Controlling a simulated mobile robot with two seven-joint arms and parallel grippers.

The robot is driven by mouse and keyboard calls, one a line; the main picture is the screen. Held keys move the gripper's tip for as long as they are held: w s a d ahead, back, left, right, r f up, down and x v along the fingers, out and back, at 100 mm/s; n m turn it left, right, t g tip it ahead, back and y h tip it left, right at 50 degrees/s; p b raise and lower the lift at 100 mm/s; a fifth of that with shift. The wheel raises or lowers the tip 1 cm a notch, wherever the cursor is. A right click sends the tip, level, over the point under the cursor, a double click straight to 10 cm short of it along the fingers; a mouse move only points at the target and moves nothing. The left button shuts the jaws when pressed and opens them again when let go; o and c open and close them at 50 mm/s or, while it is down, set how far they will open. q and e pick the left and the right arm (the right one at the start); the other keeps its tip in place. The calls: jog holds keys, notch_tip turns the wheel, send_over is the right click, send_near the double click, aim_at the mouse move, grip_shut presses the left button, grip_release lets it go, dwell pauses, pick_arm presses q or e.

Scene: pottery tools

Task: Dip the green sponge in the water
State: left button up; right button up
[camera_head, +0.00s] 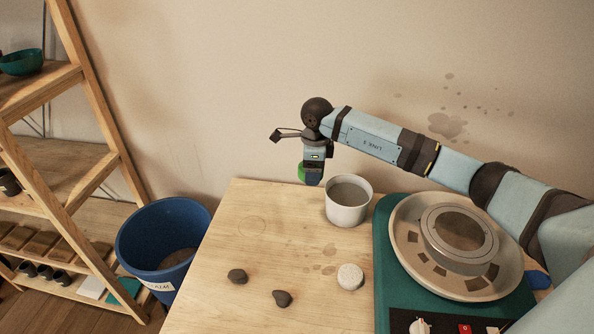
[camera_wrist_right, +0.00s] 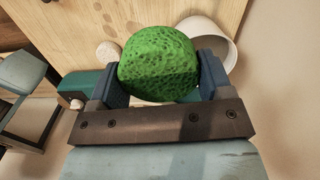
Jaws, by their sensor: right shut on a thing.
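My right gripper (camera_head: 312,180) points down over the back of the wooden table, to the left of the white pot. It is shut on the green sponge (camera_head: 302,172), which is mostly hidden behind the gripper in the head view. In the right wrist view the round, porous sponge (camera_wrist_right: 159,64) sits between the two blue fingers. The white pot (camera_head: 347,214) stands upright on the table with greyish water (camera_head: 349,193) inside. The pot (camera_wrist_right: 222,42) also shows in the right wrist view, partly behind the sponge and a finger. My left gripper is out of view.
A pottery wheel (camera_head: 457,246) with a metal-rimmed disc stands right of the pot. A pale round sponge (camera_head: 350,277) and two dark stones (camera_head: 237,276) lie on the table (camera_head: 215,240). A blue bin (camera_head: 130,250) and wooden shelves (camera_head: 85,185) are at left. The table's left middle is clear.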

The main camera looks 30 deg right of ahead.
pick_arm(q)
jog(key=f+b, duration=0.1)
jog(key=b, duration=0.1)
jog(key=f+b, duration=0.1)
jog(key=b, duration=0.1)
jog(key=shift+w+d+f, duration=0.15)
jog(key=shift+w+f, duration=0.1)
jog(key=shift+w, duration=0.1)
pick_arm(e)
jog(key=s+d+f+m, duration=0.1)
jog(key=d+f+m, duration=0.9)
jog(key=m, duration=0.9)
jog(key=d, duration=0.3)
jog(key=shift+d+f+m, duration=0.25)
jog(key=shift+f+m, duration=0.05)
pick_arm(q)
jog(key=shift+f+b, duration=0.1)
jog(key=shift+b, duration=0.2)
